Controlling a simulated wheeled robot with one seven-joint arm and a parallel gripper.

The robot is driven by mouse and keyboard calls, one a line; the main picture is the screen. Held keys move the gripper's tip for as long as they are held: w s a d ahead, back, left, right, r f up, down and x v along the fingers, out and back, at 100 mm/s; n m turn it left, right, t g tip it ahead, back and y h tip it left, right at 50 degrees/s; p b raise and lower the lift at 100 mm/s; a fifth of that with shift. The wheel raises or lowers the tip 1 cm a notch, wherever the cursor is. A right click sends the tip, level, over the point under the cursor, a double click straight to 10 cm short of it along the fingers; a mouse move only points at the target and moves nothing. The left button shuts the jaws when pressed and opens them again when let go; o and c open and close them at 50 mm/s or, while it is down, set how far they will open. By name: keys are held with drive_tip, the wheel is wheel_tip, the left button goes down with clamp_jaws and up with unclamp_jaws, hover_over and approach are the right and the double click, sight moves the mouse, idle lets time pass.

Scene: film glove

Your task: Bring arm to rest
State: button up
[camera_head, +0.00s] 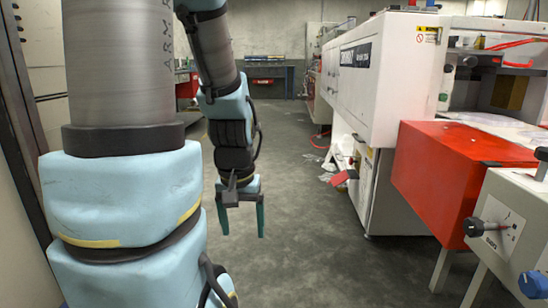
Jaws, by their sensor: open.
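My arm, with light blue padded covers and grey sleeves, fills the left part of the head view. Its forearm hangs down from the top centre-left. My gripper (242,221) points down at the end of the arm, with two dark green fingers spread apart. It is open and nothing shows between the fingers. It hangs in front of the grey concrete floor and touches nothing that I can see.
A long white machine (382,82) with a red box section (445,178) lines the right side. A workbench (268,75) stands at the back. The floor aisle (300,235) is mostly clear, with white scraps by the machine.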

wheel_tip(320, 180, up, 29)
drive_tip(key=p, duration=2.7)
